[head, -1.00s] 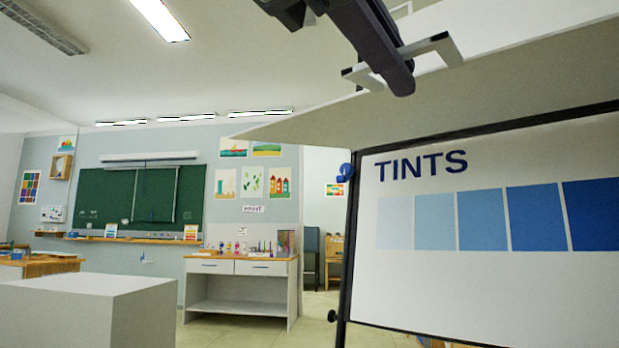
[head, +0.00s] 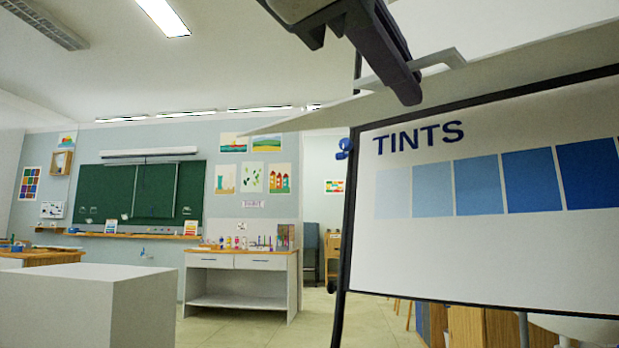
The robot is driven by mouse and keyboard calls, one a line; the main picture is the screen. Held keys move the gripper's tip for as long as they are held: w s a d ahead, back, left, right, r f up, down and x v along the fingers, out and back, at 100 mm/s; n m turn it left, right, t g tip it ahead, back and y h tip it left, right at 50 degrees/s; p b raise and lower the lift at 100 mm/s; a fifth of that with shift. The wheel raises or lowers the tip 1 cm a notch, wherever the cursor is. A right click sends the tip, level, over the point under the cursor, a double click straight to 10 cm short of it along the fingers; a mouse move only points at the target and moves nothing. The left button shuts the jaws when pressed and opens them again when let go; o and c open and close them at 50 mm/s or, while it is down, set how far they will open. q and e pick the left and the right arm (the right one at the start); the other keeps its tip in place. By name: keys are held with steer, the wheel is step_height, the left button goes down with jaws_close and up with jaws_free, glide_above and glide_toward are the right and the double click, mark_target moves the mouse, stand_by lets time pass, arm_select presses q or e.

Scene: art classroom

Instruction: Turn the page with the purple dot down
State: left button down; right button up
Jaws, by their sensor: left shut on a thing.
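A white raised page (head: 330,117) juts out almost edge-on across the upper right, above the chart's TINTS page (head: 420,245). The TINTS page shows a row of several blue squares. My left gripper (head: 408,88) reaches in from the top and is shut at a pale bracket-shaped handle (head: 445,58) by the raised page. The arm hides part of this handle. No purple dot shows; the raised page's faces are mostly out of sight. My right gripper is not in view.
The chart has a dark frame (head: 344,240) with a blue knob (head: 344,148) at its upper left. A white block (head: 65,300) stands at the lower left. A white table (head: 240,262) with art supplies stands behind, with open floor around it.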

arm_select(q)
steer(key=shift+f, duration=0.1)
steer(key=w+d+f+b, duration=0.2)
steer(key=d+f+b, duration=0.1)
steer(key=f+b, duration=0.4)
steer(key=shift+w+f+b, duration=0.35)
steer(key=shift+w+f, duration=0.05)
steer(key=shift+f, duration=0.25)
steer(key=w+d+f+b, duration=0.4)
steer(key=f+b, duration=0.1)
steer(key=f, duration=0.2)
steer(key=shift+f+b, duration=0.25)
steer(key=shift+b, duration=0.15)
stand_by(0.4)
steer(key=shift+w, duration=0.1)
